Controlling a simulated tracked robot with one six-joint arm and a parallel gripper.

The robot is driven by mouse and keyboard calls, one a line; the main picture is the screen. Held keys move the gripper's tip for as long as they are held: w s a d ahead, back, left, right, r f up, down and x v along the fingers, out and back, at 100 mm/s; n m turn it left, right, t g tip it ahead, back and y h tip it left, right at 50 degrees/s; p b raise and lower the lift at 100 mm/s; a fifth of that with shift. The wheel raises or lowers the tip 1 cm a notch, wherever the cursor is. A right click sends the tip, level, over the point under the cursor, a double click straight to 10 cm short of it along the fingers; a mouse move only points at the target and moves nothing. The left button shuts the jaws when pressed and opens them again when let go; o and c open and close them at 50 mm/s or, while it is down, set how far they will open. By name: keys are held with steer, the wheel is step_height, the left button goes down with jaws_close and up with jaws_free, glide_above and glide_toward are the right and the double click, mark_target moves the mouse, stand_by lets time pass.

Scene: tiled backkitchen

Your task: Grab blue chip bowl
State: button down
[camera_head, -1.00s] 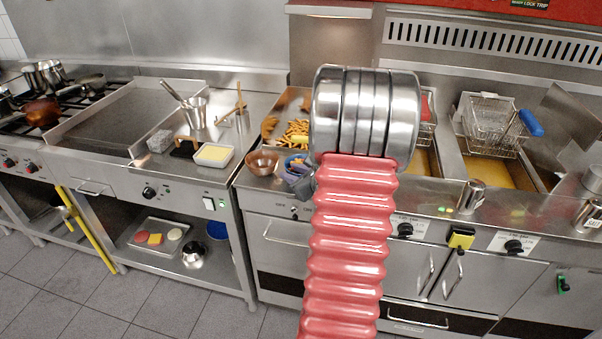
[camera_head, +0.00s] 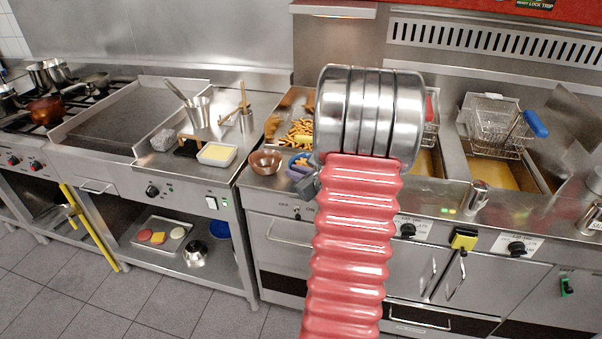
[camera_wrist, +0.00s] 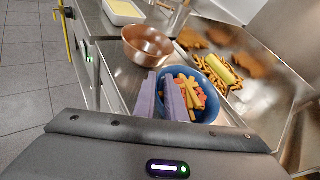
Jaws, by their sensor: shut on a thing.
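The blue chip bowl (camera_wrist: 213,103) stands on the steel counter in the wrist view, with yellow and reddish chip-like sticks in it. My gripper (camera_wrist: 165,98) has its two purple fingers at the bowl's left rim, one outside and one over the inside. It is shut on the rim, though the fingers hide the contact. In the head view the bowl (camera_head: 293,161) shows only in small part. My arm hides much of it and of my gripper.
A copper bowl (camera_wrist: 147,46) stands close beside the blue bowl. A tray of fries (camera_wrist: 255,73) lies on the other side. A white tub (camera_head: 217,154) and steel pots stand further left. Fryer baskets (camera_head: 497,127) are at the right.

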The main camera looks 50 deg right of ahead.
step_height(320, 180, up, 10)
stand_by(0.6)
stand_by(0.6)
